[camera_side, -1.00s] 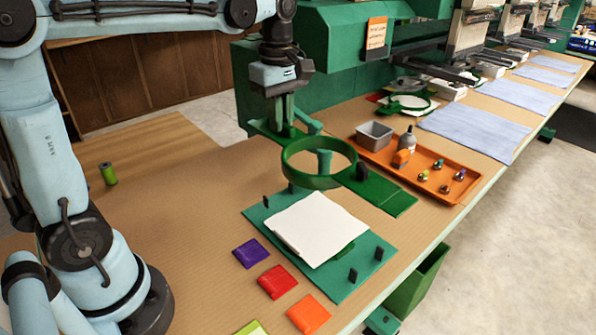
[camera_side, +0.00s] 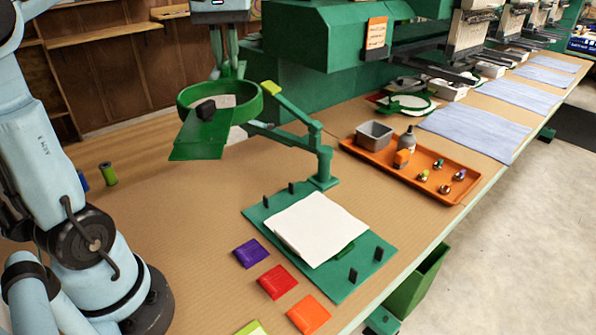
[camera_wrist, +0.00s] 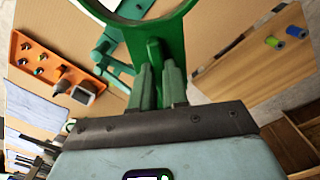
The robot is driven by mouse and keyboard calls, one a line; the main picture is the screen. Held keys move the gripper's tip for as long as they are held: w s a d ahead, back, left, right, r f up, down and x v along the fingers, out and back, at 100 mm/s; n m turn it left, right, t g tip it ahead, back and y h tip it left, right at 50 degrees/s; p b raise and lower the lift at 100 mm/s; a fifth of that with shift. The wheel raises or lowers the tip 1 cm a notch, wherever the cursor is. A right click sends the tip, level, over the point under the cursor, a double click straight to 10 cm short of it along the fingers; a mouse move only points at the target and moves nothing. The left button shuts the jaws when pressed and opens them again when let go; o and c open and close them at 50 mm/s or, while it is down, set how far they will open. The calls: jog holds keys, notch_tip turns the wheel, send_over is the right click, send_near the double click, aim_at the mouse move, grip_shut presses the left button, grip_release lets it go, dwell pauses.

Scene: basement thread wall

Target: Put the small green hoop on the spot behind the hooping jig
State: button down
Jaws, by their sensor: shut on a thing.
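The hoop's flat green bracket (camera_side: 202,142) with a dark knob hangs toward the camera.
A teal post with a jointed arm (camera_side: 318,160) and lime tip stands at the jig's far edge, close to the hoop. An orange tray (camera_side: 400,180) lies right. Coloured packets (camera_side: 277,281) lie left of the jig. Brown table to the left is mostly free.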

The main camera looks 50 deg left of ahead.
jog(key=s+a+m, duration=0.8)
jog(key=s+m, duration=0.2)
jog(key=m, duration=0.1)
jog(key=f, duration=2.4)
jog(key=shift+d, duration=0.3)
jog(key=w, duration=1.7)
jog(key=shift+w+f, duration=0.1)
jog(key=shift+w, duration=0.2)
jog(key=shift+w+f, duration=0.1)
jog(key=shift+f, duration=1.75)
jog(key=c, duration=1.5)
grip_release()
jog(key=o, duration=0.4)
